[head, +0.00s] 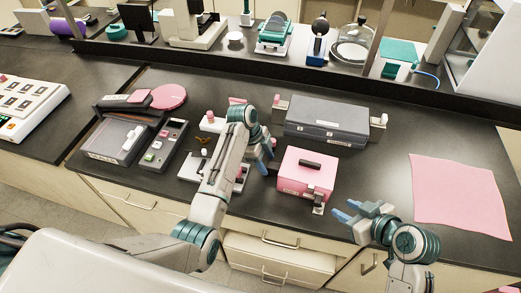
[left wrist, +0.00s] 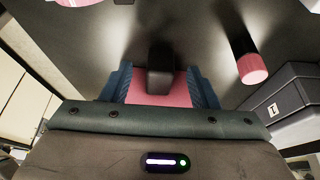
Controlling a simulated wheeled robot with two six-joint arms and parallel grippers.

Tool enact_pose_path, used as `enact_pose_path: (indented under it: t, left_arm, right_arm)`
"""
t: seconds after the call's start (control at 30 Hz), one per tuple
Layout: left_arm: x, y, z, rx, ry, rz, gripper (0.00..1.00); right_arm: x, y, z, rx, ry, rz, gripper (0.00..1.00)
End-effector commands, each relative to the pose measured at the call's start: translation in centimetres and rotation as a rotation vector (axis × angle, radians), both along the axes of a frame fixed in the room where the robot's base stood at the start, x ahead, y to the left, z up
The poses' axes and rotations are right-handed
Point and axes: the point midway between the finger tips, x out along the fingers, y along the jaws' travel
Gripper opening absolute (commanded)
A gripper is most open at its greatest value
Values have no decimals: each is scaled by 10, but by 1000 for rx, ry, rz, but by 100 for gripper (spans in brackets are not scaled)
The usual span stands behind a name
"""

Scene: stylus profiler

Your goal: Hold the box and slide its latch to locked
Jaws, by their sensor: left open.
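The pink box (head: 305,173) sits on the dark bench, with a black handle (head: 310,163) on top. A small metal latch piece (head: 318,198) is at its front right corner; its exact position is too small to tell. My left gripper (head: 266,150) is open just left of and behind the box. In the left wrist view, its blue fingers (left wrist: 160,88) stand apart, with a pink surface and a dark block between them. I cannot tell whether they touch anything. My right gripper (head: 358,212) is open and empty to the right of the box, near the front edge.
A grey case (head: 327,122) lies behind the box. A pink-ended cylinder (left wrist: 252,68) stands near the left gripper. A pink mat (head: 459,195) lies to the right. A grey keypad device (head: 165,146) is to the left.

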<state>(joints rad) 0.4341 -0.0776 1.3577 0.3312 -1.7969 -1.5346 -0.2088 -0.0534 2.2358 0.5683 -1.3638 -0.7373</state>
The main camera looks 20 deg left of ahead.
Motion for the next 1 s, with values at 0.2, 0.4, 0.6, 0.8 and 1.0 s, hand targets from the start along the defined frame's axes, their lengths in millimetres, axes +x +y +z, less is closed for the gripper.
enact_pose_path:
  t: [0.2, 0.4, 0.6, 0.8, 1.0]
  left_arm:
    - [0, -7, -19, 1, 0, 0, 55]
    - [0, -9, -22, 1, -1, 0, 55]
    - [0, -9, -22, 1, -1, 0, 43]
    - [0, -9, -22, 1, -1, 0, 4]
    - [0, -9, -22, 1, -1, 0, 0]
  right_arm:
    - [0, 0, 0, 0, 0, 0, 36]
    - [0, 0, 0, 0, 0, 0, 36]
    - [0, 0, 0, 0, 0, 0, 36]
    - [0, 0, 0, 0, 0, 0, 36]
    - [0, 0, 0, 0, 0, 0, 36]
